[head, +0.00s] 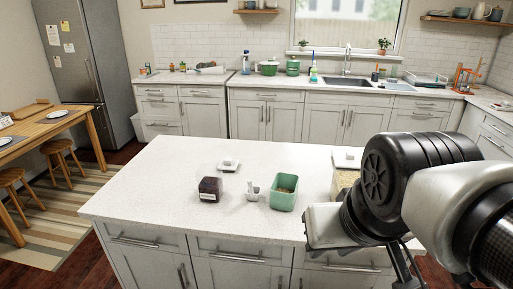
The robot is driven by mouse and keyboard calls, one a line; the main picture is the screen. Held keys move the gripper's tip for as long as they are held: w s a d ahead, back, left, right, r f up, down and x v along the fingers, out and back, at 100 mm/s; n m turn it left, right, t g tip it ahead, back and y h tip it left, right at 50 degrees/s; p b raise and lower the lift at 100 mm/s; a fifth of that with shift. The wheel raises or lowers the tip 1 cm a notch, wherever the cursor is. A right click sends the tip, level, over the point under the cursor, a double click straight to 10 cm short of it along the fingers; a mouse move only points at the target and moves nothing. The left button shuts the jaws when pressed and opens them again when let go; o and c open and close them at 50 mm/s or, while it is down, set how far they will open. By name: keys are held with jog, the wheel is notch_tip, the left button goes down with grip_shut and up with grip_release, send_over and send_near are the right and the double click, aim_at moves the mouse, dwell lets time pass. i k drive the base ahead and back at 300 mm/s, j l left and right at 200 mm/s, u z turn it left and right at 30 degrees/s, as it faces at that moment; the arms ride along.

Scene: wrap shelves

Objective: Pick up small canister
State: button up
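On the white island are several containers, and I cannot tell for sure which is the small canister. A small dark canister (210,189) with a pale label stands left of centre. A green open container (284,193) holding something brownish stands to its right. A paler container (346,176) with contents showing is partly hidden behind my arm. A white square lid (229,164) lies behind the dark canister. My arm reaches in from the right, over the island's right side. My gripper (402,266) shows only in part at its lower end; its fingertips are not clear.
A small white item (253,192) stands between the dark canister and the green container. The island top (150,190) is bare on its left. A wooden table (45,135) with stools is at far left. The back counter holds a sink (347,84) and bottles.

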aim_at(210, 183)
jog(key=j+z, duration=0.1)
jog(key=j, duration=0.7)
jog(key=j+z, duration=0.15)
jog(key=j, duration=0.7)
jog(key=k+j+z, duration=0.1)
jog(key=j, duration=0.7)
jog(key=i+j, duration=0.1)
jog(key=i, duration=0.65)
